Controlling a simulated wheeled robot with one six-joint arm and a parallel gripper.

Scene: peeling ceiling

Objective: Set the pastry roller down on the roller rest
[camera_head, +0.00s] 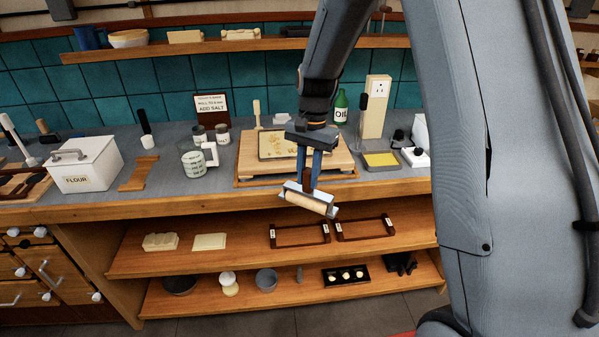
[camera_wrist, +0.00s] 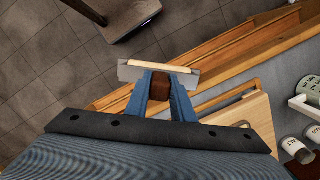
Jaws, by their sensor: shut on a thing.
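The pastry roller (camera_head: 309,202) has a pale wooden cylinder in a grey metal frame and a dark brown handle. My gripper (camera_head: 309,177) is shut on the handle and holds the roller in front of the counter edge, above the shelves. In the wrist view the roller (camera_wrist: 148,65) lies across beyond my blue fingertips (camera_wrist: 161,82). Two dark wooden racks with white labels, a left one (camera_head: 300,245) and a right one (camera_head: 364,238), stand on the upper shelf. Either could be the roller rest; the labels are too small to read.
The counter above holds a wooden board (camera_head: 245,172) with a tray, a measuring jug (camera_head: 193,161) and a flour box (camera_head: 86,168). Dough-like blocks (camera_head: 160,241) sit left on the upper shelf (camera_head: 240,249). Bowls and a dark tray (camera_head: 346,284) stand on the lower shelf.

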